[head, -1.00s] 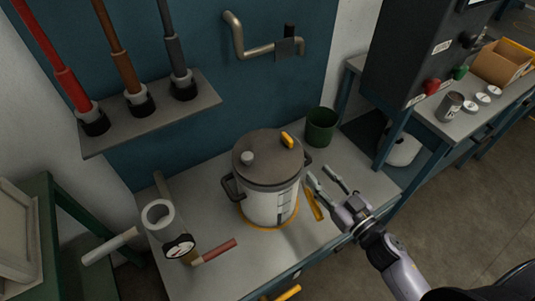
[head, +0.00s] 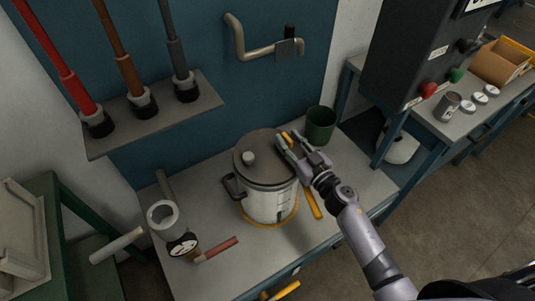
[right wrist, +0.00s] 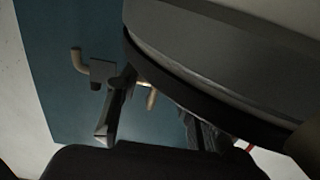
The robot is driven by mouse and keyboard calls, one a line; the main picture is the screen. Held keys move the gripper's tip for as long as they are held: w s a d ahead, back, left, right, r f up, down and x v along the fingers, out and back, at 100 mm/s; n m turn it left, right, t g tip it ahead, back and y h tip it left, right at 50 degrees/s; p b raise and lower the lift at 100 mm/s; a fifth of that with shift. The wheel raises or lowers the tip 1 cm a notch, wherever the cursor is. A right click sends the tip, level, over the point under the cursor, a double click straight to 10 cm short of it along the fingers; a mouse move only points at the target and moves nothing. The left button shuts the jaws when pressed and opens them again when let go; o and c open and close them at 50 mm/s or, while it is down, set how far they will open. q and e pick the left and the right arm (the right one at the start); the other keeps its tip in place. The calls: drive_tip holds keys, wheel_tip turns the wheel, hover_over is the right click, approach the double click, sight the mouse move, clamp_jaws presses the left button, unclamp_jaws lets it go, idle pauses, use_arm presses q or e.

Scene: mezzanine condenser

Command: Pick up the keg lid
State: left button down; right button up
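The keg (head: 268,203) is a pale cylinder with dark side handles, standing on the workbench. Its brown-grey round lid (head: 262,168) sits on top, with a grey knob (head: 248,158) and a yellow piece (head: 287,137) near its far right edge. My right gripper (head: 288,141) is over the lid's right edge, fingers apart, with the yellow piece close to its fingertips. Contact cannot be told. In the right wrist view the lid's dark curved edge (right wrist: 165,75) fills the upper right and my two spread fingers (right wrist: 160,115) are beside it. My left gripper is not in view.
A green bin (head: 320,125) stands behind the keg. A pressure gauge (head: 183,245), a white ring-ended pipe (head: 163,215) and a red-handled tool (head: 217,249) lie at the bench's left. A shelf (head: 155,120) with upright pipes is at upper left. A control box (head: 415,55) is at right.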

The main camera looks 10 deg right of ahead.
clamp_jaws()
idle(0.5)
